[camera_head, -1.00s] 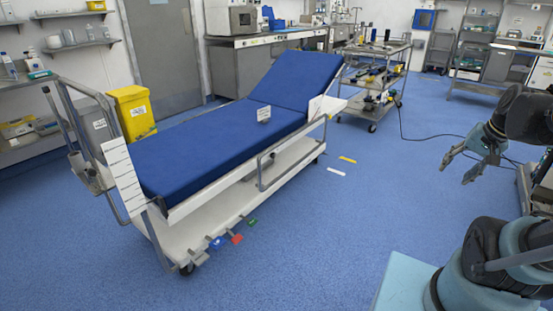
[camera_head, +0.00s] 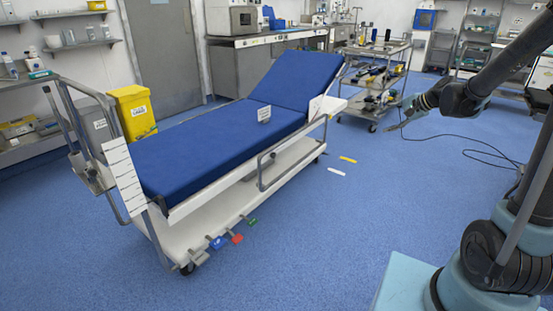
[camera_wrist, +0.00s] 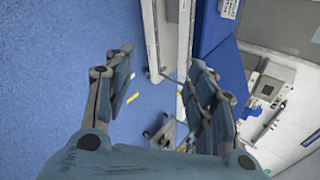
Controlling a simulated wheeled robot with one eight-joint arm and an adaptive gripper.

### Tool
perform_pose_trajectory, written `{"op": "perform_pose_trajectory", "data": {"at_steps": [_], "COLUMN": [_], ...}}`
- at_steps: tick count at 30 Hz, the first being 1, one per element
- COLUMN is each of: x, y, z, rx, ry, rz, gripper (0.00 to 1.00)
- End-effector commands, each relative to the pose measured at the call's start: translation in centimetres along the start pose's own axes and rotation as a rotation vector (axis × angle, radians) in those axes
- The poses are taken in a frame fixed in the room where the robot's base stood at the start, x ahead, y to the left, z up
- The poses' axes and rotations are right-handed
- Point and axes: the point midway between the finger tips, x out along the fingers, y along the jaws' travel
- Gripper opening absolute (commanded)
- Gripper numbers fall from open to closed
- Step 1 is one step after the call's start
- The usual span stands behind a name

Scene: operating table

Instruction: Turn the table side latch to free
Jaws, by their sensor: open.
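The operating table (camera_head: 205,145) has a blue padded top with its back section raised, on a white frame. A grey side rail (camera_head: 262,172) runs along its near side. I cannot make out the side latch clearly; a small dark fitting (camera_head: 272,155) shows near the rail. My gripper (camera_head: 398,118) is held in the air to the right of the table, apart from it. In the wrist view my gripper (camera_wrist: 160,58) has its fingers wide apart and nothing between them. The table's white side (camera_wrist: 172,40) and blue padding (camera_wrist: 228,62) show beyond the fingers.
Coloured pedals (camera_head: 237,238) stick out low at the table's near side. A yellow bin (camera_head: 132,112) stands behind it at the left. A loaded trolley (camera_head: 376,50) stands behind my gripper, its cable on the floor. The floor (camera_head: 310,240) before the table is clear.

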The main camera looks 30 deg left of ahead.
Motion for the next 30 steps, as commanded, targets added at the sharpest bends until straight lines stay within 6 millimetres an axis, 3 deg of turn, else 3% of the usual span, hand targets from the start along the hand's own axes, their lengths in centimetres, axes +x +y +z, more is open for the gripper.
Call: {"op": "perform_pose_trajectory", "data": {"at_steps": [6, 15, 23, 30], "x": [6.8, 16.2, 24.5, 31.9], "y": [-3.1, -5.6, -6.0, -4.9], "z": [-0.8, -0.8, 0.4, 2.2], "rx": [0.113, 0.285, 0.445, 0.599], "ry": [-0.064, -0.166, -0.268, -0.369], "rz": [-0.092, -0.201, -0.276, -0.33], "gripper": [0.51, 0.51, 0.51, 0.51]}}
